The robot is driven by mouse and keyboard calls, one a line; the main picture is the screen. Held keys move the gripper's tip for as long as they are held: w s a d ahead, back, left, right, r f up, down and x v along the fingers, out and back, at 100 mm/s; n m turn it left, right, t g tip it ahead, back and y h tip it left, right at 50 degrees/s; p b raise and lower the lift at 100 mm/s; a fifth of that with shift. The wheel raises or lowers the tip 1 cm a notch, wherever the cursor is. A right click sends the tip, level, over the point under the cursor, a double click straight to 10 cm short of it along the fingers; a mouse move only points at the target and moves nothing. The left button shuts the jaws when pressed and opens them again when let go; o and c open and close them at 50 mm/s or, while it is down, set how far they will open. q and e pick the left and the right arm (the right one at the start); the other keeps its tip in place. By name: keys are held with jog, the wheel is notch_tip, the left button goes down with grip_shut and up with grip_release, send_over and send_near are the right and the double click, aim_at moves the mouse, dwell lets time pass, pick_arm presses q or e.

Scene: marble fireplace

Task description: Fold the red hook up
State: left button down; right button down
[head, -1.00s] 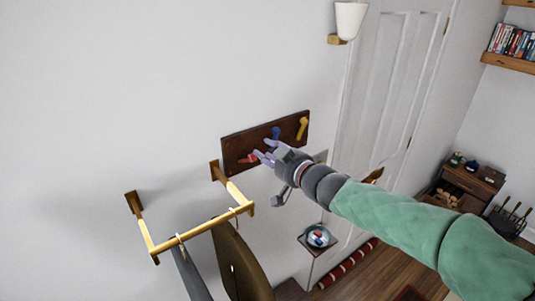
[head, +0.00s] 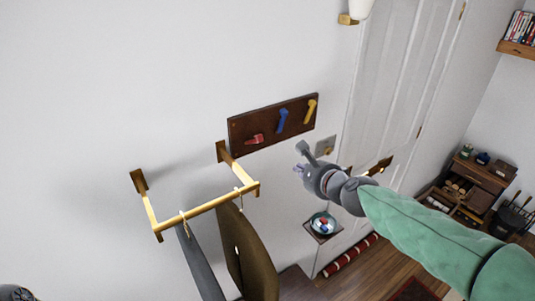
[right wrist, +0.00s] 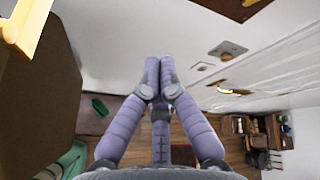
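The red hook (head: 254,140) is at the lower left of a dark wooden board (head: 270,124) on the wall. It lies nearly level and sticks out from the board. The blue hook (head: 282,120) and yellow hook (head: 310,111) beside it stand up along the board. My right gripper (head: 298,170) is below and to the right of the board, clear of all hooks. In the right wrist view its fingertips (right wrist: 160,62) are together with nothing seen between them. The hooks do not show in that view. A dark grey rounded part, probably of my left arm, shows at the bottom left corner of the head view.
A wall switch plate (head: 325,146) and a white door (head: 390,90) are to the right. A small stand with a plate (head: 322,223) is below my right gripper.

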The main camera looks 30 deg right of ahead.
jog(key=w+a+m+y, duration=0.1)
jog(key=w+a+m, duration=0.1)
jog(key=w+m, duration=0.2)
jog(key=w+a+r+m+t+y, duration=0.1)
jog(key=w+a+m, duration=0.2)
jog(key=w+m, duration=0.2)
jog(key=shift+w+a, duration=0.15)
jog(key=shift+w, duration=0.5)
jog(key=shift+r, duration=0.1)
dwell(0.5)
jog(key=shift+w+r, duration=0.1)
jog(key=shift+r, duration=0.15)
jog(key=shift+r, duration=0.1)
